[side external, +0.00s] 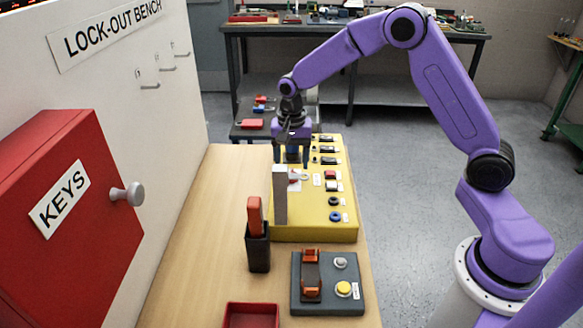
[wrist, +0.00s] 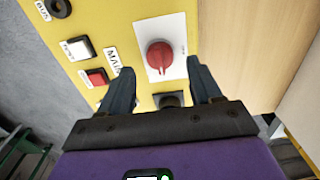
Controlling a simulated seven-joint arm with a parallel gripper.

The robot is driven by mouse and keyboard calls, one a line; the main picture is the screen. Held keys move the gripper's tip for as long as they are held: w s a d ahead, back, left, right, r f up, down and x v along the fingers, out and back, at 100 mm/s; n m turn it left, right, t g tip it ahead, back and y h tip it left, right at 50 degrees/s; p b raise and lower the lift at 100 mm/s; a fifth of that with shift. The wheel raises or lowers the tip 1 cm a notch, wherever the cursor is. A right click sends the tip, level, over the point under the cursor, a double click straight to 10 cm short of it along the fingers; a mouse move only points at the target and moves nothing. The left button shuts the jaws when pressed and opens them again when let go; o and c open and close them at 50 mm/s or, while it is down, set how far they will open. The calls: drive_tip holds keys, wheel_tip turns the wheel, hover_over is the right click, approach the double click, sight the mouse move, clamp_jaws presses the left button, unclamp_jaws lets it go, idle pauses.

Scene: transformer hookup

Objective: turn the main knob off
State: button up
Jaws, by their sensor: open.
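The main knob (wrist: 160,55) is a round red knob with a raised grip bar, on a white plate (wrist: 178,32) on the yellow panel (wrist: 110,18). Small marks on the plate are too small to read. My gripper (wrist: 160,68) is open, with one dark finger on each side below the knob in the wrist view and nothing held. In the side external view my gripper (side external: 291,160) points down over the far half of the yellow panel (side external: 300,232). The knob is partly hidden there behind a grey upright post.
The grey post (side external: 280,200) stands at the panel's left edge. White and red buttons (wrist: 96,77) lie beside the knob. In front are a red-handled tool in a black holder (side external: 258,245), a grey button box (side external: 325,298) and a red tray (side external: 250,318). A red key cabinet (side external: 70,240) is at left.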

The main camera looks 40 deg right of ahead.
sight(292, 171)
drive_tip(key=shift+f, duration=1.5)
drive_tip(key=c, duration=1)
drive_tip(key=shift+c, duration=0.2)
